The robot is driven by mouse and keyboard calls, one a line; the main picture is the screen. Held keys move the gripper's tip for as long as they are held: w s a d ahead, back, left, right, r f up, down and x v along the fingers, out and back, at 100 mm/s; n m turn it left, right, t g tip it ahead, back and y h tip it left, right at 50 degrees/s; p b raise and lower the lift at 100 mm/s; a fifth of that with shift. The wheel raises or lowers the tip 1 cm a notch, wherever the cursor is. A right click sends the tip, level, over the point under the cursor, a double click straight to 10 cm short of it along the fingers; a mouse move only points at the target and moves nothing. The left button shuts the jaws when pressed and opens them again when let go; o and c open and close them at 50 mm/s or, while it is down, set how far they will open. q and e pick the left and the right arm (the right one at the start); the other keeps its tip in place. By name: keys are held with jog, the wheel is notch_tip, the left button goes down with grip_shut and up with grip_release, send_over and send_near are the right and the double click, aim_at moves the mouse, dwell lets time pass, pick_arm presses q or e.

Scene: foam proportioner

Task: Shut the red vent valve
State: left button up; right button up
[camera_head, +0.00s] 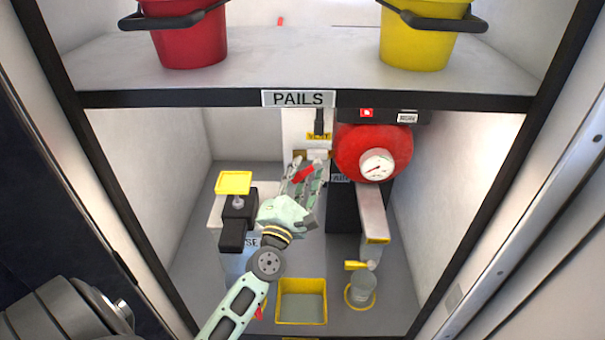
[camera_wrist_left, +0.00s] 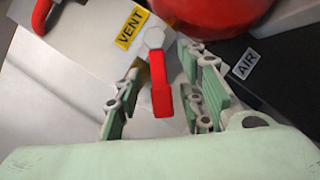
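The red vent valve handle (camera_wrist_left: 161,88) hangs from a pale metal fitting (camera_wrist_left: 154,38) beside the yellow VENT label (camera_wrist_left: 131,27) in the left wrist view. In the head view the red handle (camera_head: 303,174) shows partly between the fingers of my left gripper (camera_head: 305,172). In the left wrist view my left gripper (camera_wrist_left: 160,100) is open, with one finger on each side of the handle. A clear gap shows on the left; the right finger is nearer, and contact cannot be told. My right gripper is not in view.
A red tank (camera_head: 372,150) with a gauge (camera_head: 377,165) stands right of the valve. A yellow-rimmed tray (camera_head: 302,282) and a clear cup (camera_head: 362,289) are below. The pail shelf (camera_head: 420,98) overhangs.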

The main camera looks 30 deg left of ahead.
pick_arm(q)
jog(key=v, duration=1.2)
